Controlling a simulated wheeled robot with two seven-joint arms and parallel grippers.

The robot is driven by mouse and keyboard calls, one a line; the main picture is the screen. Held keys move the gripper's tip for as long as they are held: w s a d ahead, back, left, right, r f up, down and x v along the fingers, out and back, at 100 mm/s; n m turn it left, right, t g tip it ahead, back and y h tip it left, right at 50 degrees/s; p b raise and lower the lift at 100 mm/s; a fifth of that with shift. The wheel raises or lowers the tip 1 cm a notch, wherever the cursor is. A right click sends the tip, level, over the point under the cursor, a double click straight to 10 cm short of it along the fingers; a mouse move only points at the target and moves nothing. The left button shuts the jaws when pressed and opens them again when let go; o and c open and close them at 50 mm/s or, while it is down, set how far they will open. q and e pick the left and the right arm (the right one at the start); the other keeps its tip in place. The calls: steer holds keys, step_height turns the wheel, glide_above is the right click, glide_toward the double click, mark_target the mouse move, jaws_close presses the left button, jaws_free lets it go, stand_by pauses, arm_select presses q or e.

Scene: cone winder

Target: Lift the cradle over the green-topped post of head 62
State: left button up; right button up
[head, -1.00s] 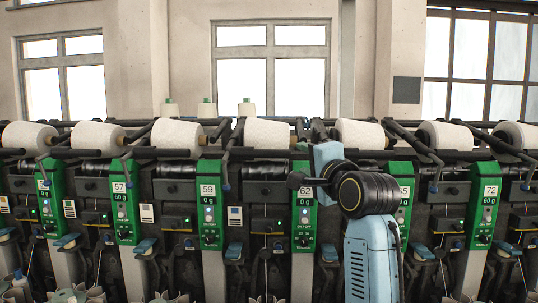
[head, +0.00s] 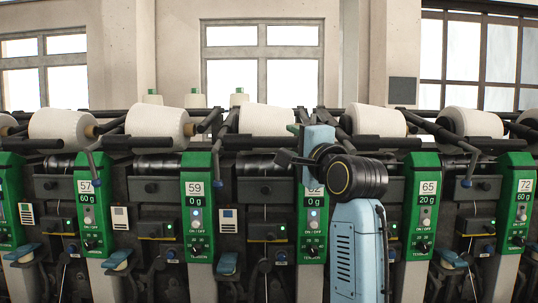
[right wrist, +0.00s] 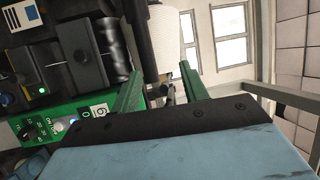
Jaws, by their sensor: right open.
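The post of head 62 (head: 312,222) is a green panel with dial and label, half covered by my right arm; its label is partly hidden. In the right wrist view the green panel (right wrist: 60,128) lies at lower left. My right gripper (right wrist: 160,85) is open, its two green fingers pointing at the machine's upper part. A small dark piece (right wrist: 168,92) shows between them; I cannot tell if it is the cradle. In the head view the gripper's blue body hides the cradle's front beside a white yarn cone (head: 267,120). My left gripper is not in view.
Neighbouring green posts 59 (head: 197,207) and 65 (head: 424,205) stand on either side. Cradle handles with blue tips, such as the one near post 72 (head: 467,182), hang from the dark rail. White cones line the top. Windows (head: 262,62) are behind.

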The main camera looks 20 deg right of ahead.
mark_target(271, 140)
steer(key=x, duration=0.3)
steer(key=f+b+x, duration=0.1)
steer(key=x, duration=0.3)
steer(key=f+x, duration=0.1)
steer(key=x, duration=0.3)
steer(key=shift+w+f, duration=0.2)
steer(key=shift+w, duration=0.55)
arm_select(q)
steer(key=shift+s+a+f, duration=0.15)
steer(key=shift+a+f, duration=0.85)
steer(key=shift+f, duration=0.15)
arm_select(e)
steer(key=shift+w+a+r, duration=0.1)
steer(key=shift+w, duration=0.35)
jaws_close()
